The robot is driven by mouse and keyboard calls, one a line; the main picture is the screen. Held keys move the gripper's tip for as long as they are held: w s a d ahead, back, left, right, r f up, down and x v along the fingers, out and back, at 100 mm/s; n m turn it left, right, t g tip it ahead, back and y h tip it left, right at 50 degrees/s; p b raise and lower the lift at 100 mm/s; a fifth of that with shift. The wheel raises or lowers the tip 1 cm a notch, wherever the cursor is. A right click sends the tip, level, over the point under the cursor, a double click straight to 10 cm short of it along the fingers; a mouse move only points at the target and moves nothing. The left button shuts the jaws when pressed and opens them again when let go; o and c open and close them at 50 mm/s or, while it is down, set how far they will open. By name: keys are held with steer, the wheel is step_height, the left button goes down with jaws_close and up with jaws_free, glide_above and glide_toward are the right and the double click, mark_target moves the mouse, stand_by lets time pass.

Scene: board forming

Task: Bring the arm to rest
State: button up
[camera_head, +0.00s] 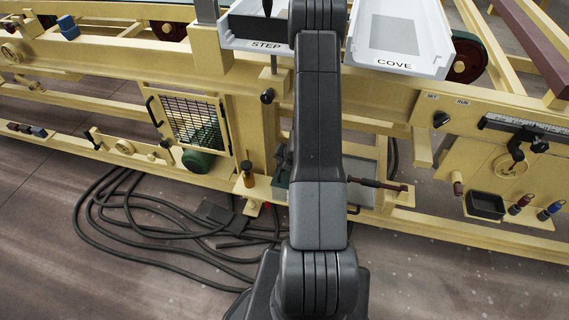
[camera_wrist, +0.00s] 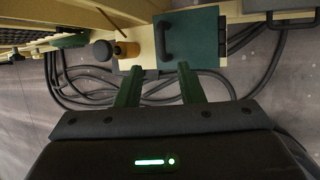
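My arm rises through the middle of the head view, from a joint at the bottom to a joint at the top edge. My gripper cannot be made out in the head view. In the wrist view my gripper (camera_wrist: 159,72) shows two green fingers set well apart, with nothing between them. Beyond the fingertips is a dark green box (camera_wrist: 203,35) with a black handle. Whether the fingertips touch anything is hard to tell, but a gap seems to show.
A yellow machine frame (camera_head: 480,230) spans the head view. White trays marked STEP (camera_head: 267,45) and COVE (camera_head: 395,64) stand at the top. A mesh guard (camera_head: 193,122) is on the left. Black cables (camera_head: 125,232) lie on the floor; the lower right floor is clear.

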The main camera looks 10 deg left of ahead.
mark_target(281, 169)
steer(key=shift+s+d+r, duration=0.1)
steer(key=shift+s+r, duration=0.05)
steer(key=shift+r, duration=0.2)
steer(key=shift+f, duration=0.1)
steer(key=b+x, duration=0.1)
steer(key=x, duration=1.2)
steer(key=shift+w+f, duration=0.25)
steer(key=shift+r, duration=0.1)
